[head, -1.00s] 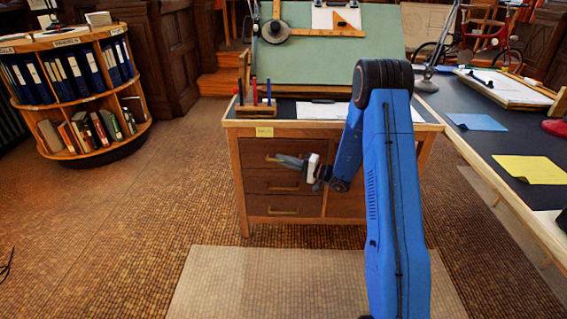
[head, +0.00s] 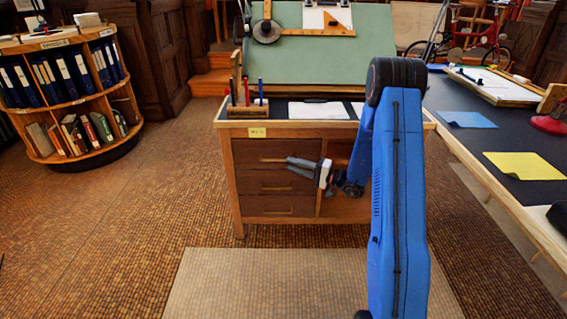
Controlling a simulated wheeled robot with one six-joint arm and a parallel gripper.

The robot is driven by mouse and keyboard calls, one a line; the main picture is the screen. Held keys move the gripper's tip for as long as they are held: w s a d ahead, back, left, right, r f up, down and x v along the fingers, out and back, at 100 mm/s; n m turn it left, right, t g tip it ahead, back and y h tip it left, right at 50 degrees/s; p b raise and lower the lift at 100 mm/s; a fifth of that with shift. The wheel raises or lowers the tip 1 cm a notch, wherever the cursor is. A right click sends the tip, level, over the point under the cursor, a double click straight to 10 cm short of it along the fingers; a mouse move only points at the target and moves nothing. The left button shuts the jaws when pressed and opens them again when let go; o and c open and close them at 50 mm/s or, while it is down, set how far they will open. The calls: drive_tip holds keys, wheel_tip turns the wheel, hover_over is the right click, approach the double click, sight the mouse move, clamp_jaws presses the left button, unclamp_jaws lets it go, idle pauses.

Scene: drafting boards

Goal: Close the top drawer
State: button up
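The wooden drafting desk (head: 241,190) stands ahead and has three stacked drawers on its left side. The brown top drawer (head: 250,148) is under a yellow label and has a bar handle. How far its front stands out from the desk is hard to tell. My gripper (head: 288,164) is in front of the drawers, by the right part of the top drawer's front, with its fingers pointing left. The two fingers look apart, with nothing seen between them. Whether they touch the drawer is not clear. They cover the right end of the handle.
An open compartment (head: 345,208) is right of the drawers. A green drawing board (head: 330,60) and a pen holder (head: 247,108) stand on the desk. A long dark table (head: 490,140) is at the right, a round bookshelf (head: 85,100) at the left. Floor in front is clear.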

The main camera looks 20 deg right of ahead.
drive_tip(key=v, duration=0.9)
drive_tip(key=shift+d, duration=0.15)
drive_tip(key=shift+s, duration=0.15)
